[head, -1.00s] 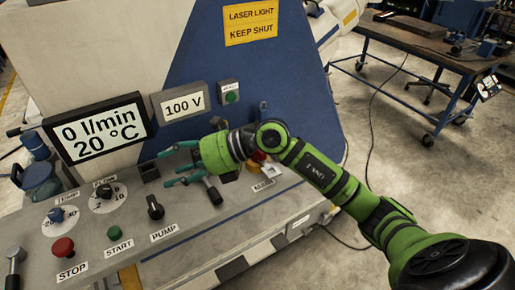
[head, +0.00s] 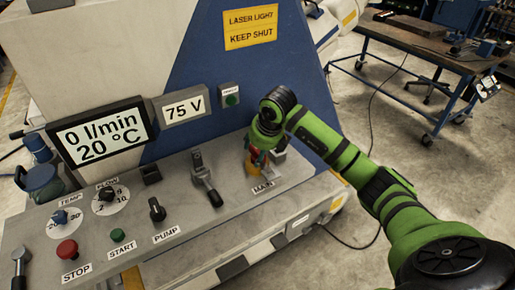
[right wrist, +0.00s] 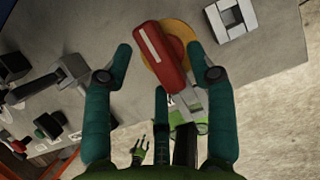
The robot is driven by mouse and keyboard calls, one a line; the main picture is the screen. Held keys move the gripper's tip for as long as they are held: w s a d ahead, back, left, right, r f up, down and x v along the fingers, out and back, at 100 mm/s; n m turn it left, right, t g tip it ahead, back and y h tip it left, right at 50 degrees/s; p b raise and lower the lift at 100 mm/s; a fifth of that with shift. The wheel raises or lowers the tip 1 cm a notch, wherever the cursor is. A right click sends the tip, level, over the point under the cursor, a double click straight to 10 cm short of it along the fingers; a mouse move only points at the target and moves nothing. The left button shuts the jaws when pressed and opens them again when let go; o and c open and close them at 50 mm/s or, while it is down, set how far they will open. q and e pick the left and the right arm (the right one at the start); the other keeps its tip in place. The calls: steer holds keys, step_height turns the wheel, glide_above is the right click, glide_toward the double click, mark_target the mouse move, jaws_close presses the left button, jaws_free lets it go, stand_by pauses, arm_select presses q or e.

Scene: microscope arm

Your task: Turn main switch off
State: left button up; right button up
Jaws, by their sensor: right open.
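The main switch (right wrist: 170,58) is a red handle with a white stripe on a yellow disc, seen in the right wrist view. In the head view it is mostly hidden by my right gripper, behind the MAIN label (head: 263,187). My right gripper (head: 257,160) points down over it. In the right wrist view the gripper (right wrist: 160,65) is open, its fingers on both sides of the red handle. I cannot tell whether they touch it. A small green hand (right wrist: 139,150), apparently my left gripper, shows far below; its jaw state is unclear.
A lever (head: 206,180) stands left of the switch. The pump knob (head: 156,210), start button (head: 117,235) and stop button (head: 67,249) lie further left. A workbench (head: 420,62) stands at the back right.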

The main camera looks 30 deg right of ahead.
steer(key=shift+w+f, duration=0.15)
steer(key=shift+f, duration=0.2)
jaws_close()
